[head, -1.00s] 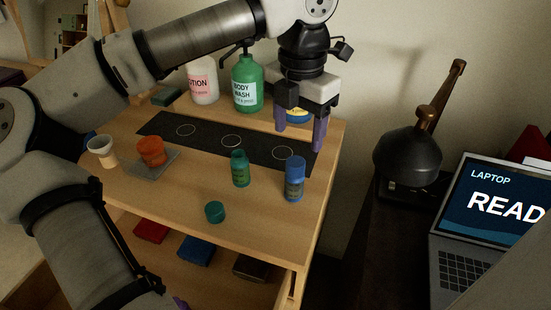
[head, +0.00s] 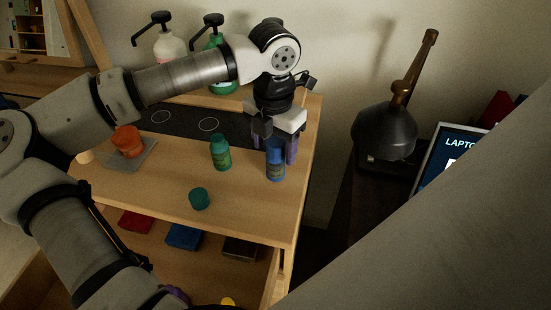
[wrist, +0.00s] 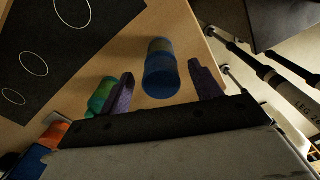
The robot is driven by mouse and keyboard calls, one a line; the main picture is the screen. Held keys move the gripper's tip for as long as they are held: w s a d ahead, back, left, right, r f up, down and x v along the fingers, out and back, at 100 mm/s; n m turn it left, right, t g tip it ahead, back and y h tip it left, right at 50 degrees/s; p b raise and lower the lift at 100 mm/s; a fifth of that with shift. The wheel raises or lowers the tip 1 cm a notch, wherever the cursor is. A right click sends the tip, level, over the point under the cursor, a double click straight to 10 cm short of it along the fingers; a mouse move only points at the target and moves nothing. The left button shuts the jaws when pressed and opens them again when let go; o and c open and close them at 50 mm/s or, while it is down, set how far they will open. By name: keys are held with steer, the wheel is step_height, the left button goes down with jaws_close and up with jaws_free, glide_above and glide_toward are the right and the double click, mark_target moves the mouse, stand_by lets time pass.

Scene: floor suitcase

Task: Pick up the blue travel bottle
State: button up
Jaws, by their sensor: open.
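The blue travel bottle (head: 275,164) stands upright near the right edge of the wooden dresser top. In the wrist view the blue bottle (wrist: 161,70) shows between and a little beyond the two purple fingers. My gripper (head: 275,150) is open and points down right at the bottle, with its fingers around or just behind the bottle's upper part. The wrist view shows my gripper (wrist: 163,85) with a finger on either side and no clear contact. A green bottle (head: 220,153) stands to the left, close to one finger in the wrist view.
A green cap (head: 200,199) lies in front of the green bottle. An orange stack (head: 128,141) sits on a grey square at left. A black mat (head: 180,120) with circles lies behind, near pump bottles. An open drawer (head: 160,262) is below. The dresser's right edge is close.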

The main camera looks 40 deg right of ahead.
steer(key=shift+s+d+f, duration=0.1)
steer(key=shift+d+f, duration=0.05)
steer(key=shift+f, duration=1.4)
steer(key=shift+c, duration=0.4)
steer(key=c, duration=1)
steer(key=shift+r, duration=0.15)
